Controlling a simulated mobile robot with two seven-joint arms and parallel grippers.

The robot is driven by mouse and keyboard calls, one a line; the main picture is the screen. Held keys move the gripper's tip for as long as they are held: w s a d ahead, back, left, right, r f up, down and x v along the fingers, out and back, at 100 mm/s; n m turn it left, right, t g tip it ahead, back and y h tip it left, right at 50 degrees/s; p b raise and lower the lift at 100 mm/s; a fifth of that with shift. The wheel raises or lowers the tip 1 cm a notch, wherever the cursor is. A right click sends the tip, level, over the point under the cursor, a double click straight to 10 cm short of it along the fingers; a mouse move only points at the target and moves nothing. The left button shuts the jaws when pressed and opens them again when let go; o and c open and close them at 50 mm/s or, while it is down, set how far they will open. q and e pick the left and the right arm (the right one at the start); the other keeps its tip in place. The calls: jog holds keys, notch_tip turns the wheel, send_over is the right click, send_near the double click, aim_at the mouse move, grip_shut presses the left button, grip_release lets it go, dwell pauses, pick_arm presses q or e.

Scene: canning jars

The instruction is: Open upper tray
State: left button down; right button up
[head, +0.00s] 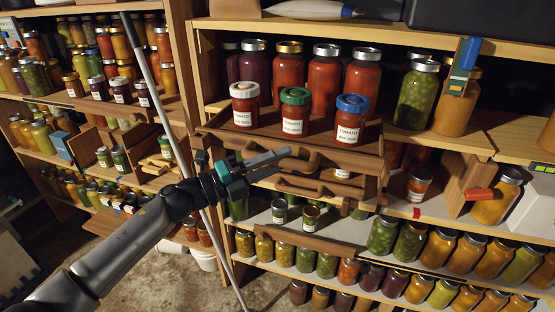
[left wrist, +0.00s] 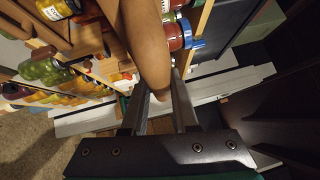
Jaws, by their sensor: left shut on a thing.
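The upper tray (head: 350,155) is a brown wooden tray jutting out from the middle shelf. Three jars of red tomato stand on it, with white, green and blue lids, the blue-lidded jar (head: 350,120) at the right. My left gripper (head: 268,162) is at the tray's front, and its fingers hide part of the handle there. In the left wrist view my left gripper (left wrist: 162,92) has a rounded wooden handle (left wrist: 145,40) between its two fingers and is shut on it. My right gripper is not in view.
A lower wooden handle (head: 315,188) is just below the upper tray. A long thin pole (head: 165,110) slants past my left arm. Shelves hold many jars, including a green jar (head: 417,98) at right. Bare floor (head: 150,268) lies below at left.

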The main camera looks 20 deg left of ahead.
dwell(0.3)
pick_arm(q)
jog(key=c, duration=0.7)
grip_release()
jog(key=shift+b+v, duration=1)
jog(key=shift+v, duration=6.6)
